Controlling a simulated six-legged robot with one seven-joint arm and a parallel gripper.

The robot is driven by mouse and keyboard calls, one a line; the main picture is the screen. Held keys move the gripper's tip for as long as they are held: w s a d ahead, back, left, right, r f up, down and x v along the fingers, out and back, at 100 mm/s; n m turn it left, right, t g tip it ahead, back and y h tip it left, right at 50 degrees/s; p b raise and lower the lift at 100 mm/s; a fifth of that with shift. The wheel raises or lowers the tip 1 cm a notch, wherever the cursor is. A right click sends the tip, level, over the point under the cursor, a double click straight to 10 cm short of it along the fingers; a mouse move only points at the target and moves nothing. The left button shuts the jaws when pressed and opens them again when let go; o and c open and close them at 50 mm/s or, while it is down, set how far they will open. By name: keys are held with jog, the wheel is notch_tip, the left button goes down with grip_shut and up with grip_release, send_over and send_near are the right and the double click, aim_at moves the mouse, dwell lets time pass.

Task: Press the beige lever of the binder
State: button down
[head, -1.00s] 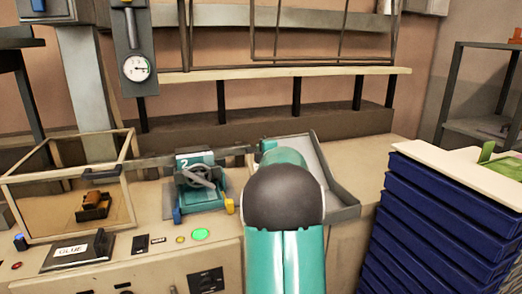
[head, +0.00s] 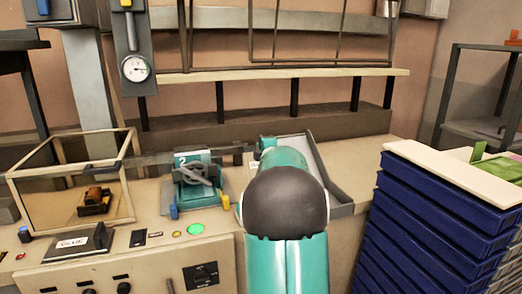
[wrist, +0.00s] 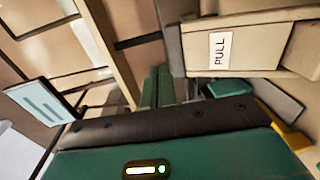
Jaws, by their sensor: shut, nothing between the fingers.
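In the wrist view a beige lever-like block (wrist: 235,47) with a PULL label is close, at upper right. My gripper (wrist: 157,82) shows in the wrist view as narrow green fingers held together, left of the beige block. I cannot tell whether they touch it. In the head view my arm hides the gripper and whatever is behind it.
A glass-sided box (head: 72,180) stands at left on the bench, near a GLUE panel (head: 75,243). A green button (head: 196,229) is in front of the binder. A grey tray (head: 335,183) lies right of my arm. Stacked blue crates (head: 425,225) stand at right.

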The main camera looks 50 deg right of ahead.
jog(key=s+a+r, duration=0.4)
jog(key=s, duration=0.3)
jog(key=shift+s+a+r, duration=0.15)
jog(key=shift+a+r, duration=0.05)
jog(key=shift+a, duration=0.1)
